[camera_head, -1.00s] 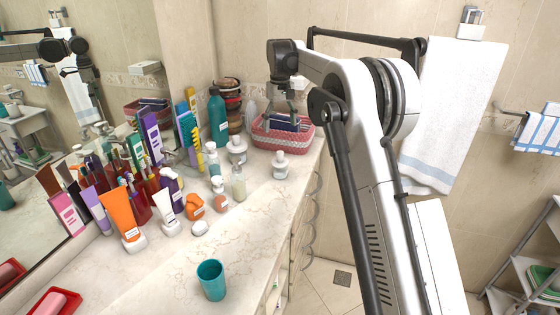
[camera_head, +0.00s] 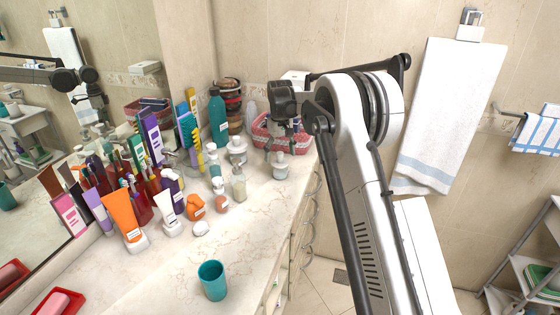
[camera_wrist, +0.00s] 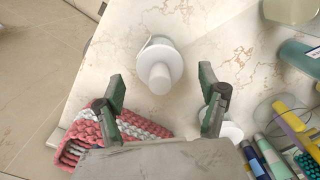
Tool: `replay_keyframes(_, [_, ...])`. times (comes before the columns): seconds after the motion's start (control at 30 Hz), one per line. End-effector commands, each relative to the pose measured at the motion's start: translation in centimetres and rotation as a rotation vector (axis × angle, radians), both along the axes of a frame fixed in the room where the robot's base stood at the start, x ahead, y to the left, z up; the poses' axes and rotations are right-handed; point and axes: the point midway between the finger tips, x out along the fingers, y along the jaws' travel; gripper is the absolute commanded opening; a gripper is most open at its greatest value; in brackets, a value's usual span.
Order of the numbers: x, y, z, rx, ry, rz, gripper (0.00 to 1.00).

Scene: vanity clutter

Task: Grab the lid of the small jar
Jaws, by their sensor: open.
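The small white jar (camera_head: 280,170) stands upright near the right edge of the marble counter, with a round lid (camera_head: 280,158) and knob on top. The wrist view looks down on this lid (camera_wrist: 160,59), its pale knob pointing toward my gripper. My gripper (camera_head: 281,149) is open and empty, pointing down just above the jar. In the wrist view my gripper (camera_wrist: 161,84) has its two green-grey fingers spread on either side of the knob's line, apart from the lid.
A larger white jar (camera_head: 237,150) stands to the left, partly hidden by a finger in the wrist view. A red-and-white woven basket (camera_head: 262,133) is behind. Bottles, including a teal one (camera_head: 218,118), crowd the left. A teal cup (camera_head: 212,280) stands in front. The front counter is mostly clear.

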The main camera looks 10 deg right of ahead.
Motion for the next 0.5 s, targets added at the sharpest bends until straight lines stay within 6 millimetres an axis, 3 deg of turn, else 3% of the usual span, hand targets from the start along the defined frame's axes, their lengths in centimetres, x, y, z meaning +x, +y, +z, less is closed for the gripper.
replay_keyframes(0.17, [0.0, 0.0, -1.7, 0.000, 0.000, 0.000, 0.73])
replay_keyframes(0.43, [0.0, 0.0, -1.9, 0.000, 0.000, 0.000, 0.73])
replay_keyframes(0.5, [0.0, 0.0, -1.9, 0.000, 0.000, 0.000, 0.64])
